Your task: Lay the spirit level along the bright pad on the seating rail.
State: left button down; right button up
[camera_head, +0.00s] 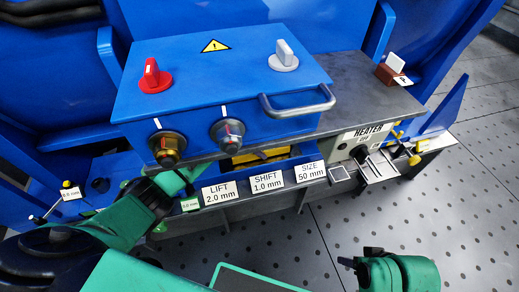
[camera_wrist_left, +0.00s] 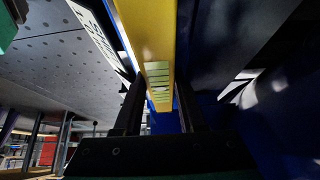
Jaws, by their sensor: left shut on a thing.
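The spirit level is a long yellow bar (camera_wrist_left: 143,30) with a pale green striped patch. In the left wrist view it runs from the top edge down between the two black fingers of my left gripper (camera_wrist_left: 159,98), which is shut on it. In the head view my left gripper (camera_head: 188,179) reaches in from the left under the blue box, its fingertips hidden. A yellow piece (camera_head: 258,155) shows in the gap under the box, probably the level. I cannot make out the seating rail or its bright pad. My right gripper (camera_head: 358,258) is at the bottom right, its opening unclear.
The blue box (camera_head: 200,65) with knobs and a metal handle (camera_head: 298,104) overhangs the gap. A ledge in front carries labels such as SHIFT (camera_head: 266,182). A HEATER panel (camera_head: 365,140) with a switch is at the right. Perforated floor (camera_head: 400,220) lies open at the lower right.

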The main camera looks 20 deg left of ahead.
dwell(0.4)
pick_arm(q)
jog(key=shift+f, duration=0.35)
dwell(0.3)
jog(key=shift+c, duration=2)
grip_release()
